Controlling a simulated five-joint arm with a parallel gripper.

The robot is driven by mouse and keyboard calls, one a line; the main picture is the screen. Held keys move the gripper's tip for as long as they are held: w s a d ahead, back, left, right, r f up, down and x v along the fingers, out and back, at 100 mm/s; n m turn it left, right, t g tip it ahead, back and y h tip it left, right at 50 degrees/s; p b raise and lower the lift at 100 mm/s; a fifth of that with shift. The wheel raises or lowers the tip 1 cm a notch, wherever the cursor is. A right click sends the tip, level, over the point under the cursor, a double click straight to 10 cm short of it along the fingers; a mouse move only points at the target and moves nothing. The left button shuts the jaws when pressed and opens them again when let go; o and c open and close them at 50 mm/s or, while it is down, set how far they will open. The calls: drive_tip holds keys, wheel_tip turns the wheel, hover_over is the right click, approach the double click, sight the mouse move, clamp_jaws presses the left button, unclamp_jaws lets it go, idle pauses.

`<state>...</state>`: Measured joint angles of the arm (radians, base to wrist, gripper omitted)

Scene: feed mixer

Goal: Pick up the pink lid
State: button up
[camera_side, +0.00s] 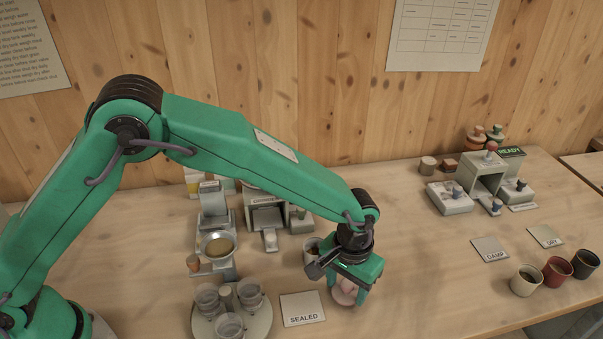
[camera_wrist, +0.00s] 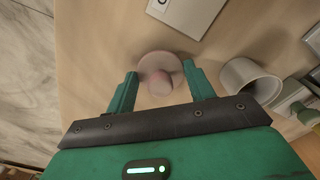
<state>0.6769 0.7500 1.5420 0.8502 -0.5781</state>
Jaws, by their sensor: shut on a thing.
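The pink lid (camera_side: 343,296) is a round disc with a pink knob, low over the wooden table to the right of the SEALED card (camera_side: 302,309). My gripper (camera_side: 350,290) points down over it and is shut on it, hiding part of it. In the wrist view the lid (camera_wrist: 158,62) lies between the fingertips of my gripper (camera_wrist: 160,74), with its knob toward me. I cannot tell whether the lid touches the table.
A pale cup (camera_wrist: 245,82) stands close beside my gripper. A round tray (camera_side: 262,325) with several clear cups is left of the SEALED card. A scale with a bowl (camera_side: 217,246) stands behind. Dark-filled cups (camera_side: 556,271) stand far right. The front middle table is clear.

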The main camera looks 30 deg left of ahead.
sight(347, 285)
wheel_tip(347, 285, up, 4)
drive_tip(key=shift+s+d+f, duration=0.1)
drive_tip(key=shift+s+f, duration=0.05)
drive_tip(key=shift+f, duration=0.05)
drive_tip(key=s+d+r, duration=0.4)
drive_tip(key=s+r, duration=0.2)
drive_tip(key=s, duration=0.4)
drive_tip(key=shift+s+r, duration=0.25)
drive_tip(key=shift+s, duration=0.1)
drive_tip(key=shift+w+a, duration=0.1)
drive_tip(key=w+a+r, duration=0.5)
drive_tip(key=a+r, duration=0.2)
drive_tip(key=a, duration=0.1)
drive_tip(key=w+a+f, duration=0.6)
drive_tip(key=w+f, duration=0.1)
drive_tip(key=w, duration=0.3)
drive_tip(key=shift+f+m, duration=0.3)
drive_tip(key=shift+f, duration=0.1)
drive_tip(key=shift+f, duration=1.9)
drive_tip(key=shift+f, duration=0.6)
